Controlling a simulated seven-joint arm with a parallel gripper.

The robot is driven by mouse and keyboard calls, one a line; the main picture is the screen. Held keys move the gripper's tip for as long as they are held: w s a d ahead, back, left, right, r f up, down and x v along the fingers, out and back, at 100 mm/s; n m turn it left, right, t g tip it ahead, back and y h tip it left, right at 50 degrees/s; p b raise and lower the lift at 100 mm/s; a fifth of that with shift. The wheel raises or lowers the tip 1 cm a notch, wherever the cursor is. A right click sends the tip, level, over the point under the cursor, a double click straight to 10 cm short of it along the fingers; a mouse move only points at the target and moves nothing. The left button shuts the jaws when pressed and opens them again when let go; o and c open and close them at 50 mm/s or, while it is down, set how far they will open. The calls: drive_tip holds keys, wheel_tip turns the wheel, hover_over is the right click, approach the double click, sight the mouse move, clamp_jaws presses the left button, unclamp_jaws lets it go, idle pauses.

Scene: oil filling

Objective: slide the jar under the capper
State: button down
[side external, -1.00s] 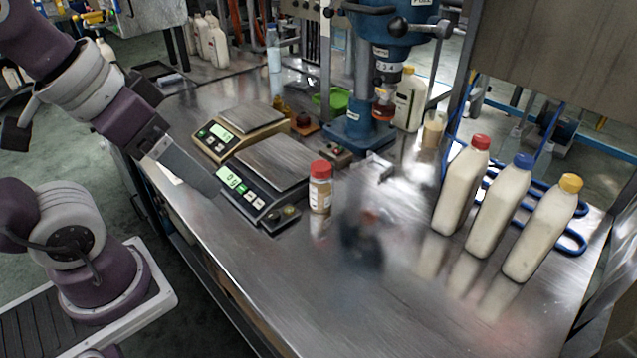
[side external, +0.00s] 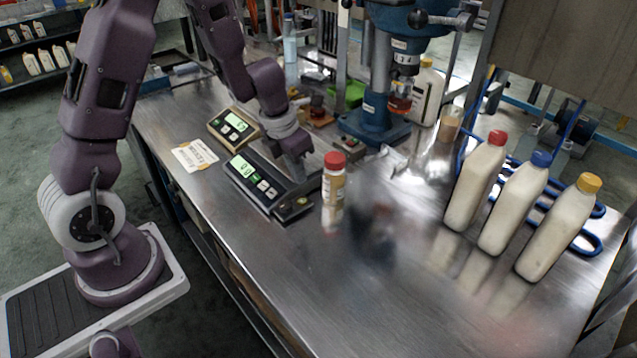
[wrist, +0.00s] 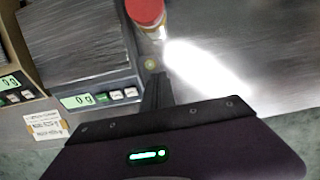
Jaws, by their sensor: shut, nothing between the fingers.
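The jar (side external: 333,198) is small, with a red cap and a pale label. It stands upright on the metal bench, right of the front scale, and its red cap (wrist: 146,11) shows at the top of the wrist view. The capper (side external: 377,118) is a blue column machine behind the jar, with its head over a blue base. My gripper (side external: 300,180) is shut and empty. It points down over the front scale, just left of the jar and apart from it. In the wrist view the closed fingers (wrist: 154,85) point toward the jar.
Two scales stand on the left, the front one (side external: 257,180) partly hidden by my arm. Bottles with red (side external: 475,188), blue (side external: 513,210) and yellow (side external: 560,235) caps stand at the right. A blurred dark patch lies right of the jar. The front bench is clear.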

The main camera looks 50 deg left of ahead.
drive_tip(key=x, duration=0.7)
drive_tip(key=shift+w+f, duration=0.1)
drive_tip(key=shift+w, duration=0.3)
drive_tip(key=w, duration=0.2)
drive_tip(key=shift+w, duration=0.8)
drive_tip(key=w, duration=1.9)
drive_tip(key=shift+d, duration=0.1)
drive_tip(key=shift+w, duration=0.35)
